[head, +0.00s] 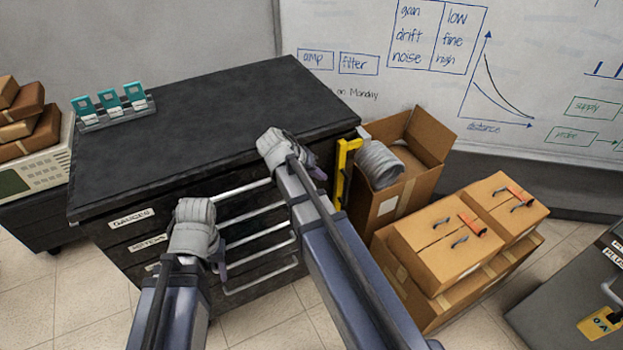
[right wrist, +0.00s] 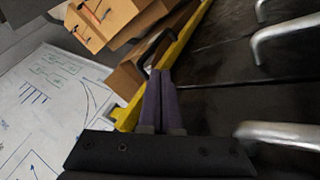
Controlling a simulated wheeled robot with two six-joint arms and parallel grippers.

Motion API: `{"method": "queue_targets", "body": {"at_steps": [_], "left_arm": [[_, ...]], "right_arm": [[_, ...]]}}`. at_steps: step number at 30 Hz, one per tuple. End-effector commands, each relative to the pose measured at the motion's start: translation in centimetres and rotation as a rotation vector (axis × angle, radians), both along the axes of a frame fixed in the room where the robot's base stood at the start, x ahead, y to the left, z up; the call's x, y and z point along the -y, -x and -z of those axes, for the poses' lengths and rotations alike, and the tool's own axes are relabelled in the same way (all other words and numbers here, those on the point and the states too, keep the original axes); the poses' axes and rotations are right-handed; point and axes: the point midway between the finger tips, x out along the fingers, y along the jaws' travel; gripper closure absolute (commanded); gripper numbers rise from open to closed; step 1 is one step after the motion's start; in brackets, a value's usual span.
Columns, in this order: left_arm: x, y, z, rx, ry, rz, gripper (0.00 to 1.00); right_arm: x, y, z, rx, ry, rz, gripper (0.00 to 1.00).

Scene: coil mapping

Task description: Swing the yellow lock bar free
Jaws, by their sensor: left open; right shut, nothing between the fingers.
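The yellow lock bar (head: 343,170) stands upright along the right front edge of the black drawer cabinet (head: 215,115). In the right wrist view the bar (right wrist: 187,38) runs diagonally past my fingertips. My right gripper (head: 317,172) is shut and empty, close beside the bar. In the right wrist view its purple fingers (right wrist: 165,72) overlap the bar's edge; I cannot tell whether they touch. My left gripper (head: 219,268) is open in front of the drawers, left of the bar. Its fingers are mostly hidden by its grey wrist.
Silver drawer handles (head: 262,258) project from the cabinet front. An open cardboard box (head: 425,150) holding a grey coil (head: 379,163) stands right of the bar. Closed boxes (head: 437,240) are stacked in front of it. A teal-tabbed rack (head: 112,107) sits on the otherwise clear cabinet top.

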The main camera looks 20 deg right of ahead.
Motion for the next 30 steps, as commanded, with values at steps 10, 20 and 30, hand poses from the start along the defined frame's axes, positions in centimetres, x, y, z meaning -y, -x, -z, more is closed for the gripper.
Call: {"method": "queue_targets", "body": {"at_steps": [10,20,30], "left_arm": [[0.0,0.0,5.5,0.0,0.0,0.0,0.5],[0.0,0.0,8.5,0.0,0.0,0.001,0.5],[0.0,0.0,9.0,0.0,0.0,0.001,0.5]], "right_arm": [[3.6,-0.6,5.5,0.001,0.0,0.001,1.0],[6.1,-1.0,8.5,0.0,0.0,0.0,1.0],[6.7,-1.1,9.0,0.001,0.0,-0.002,1.0]]}}
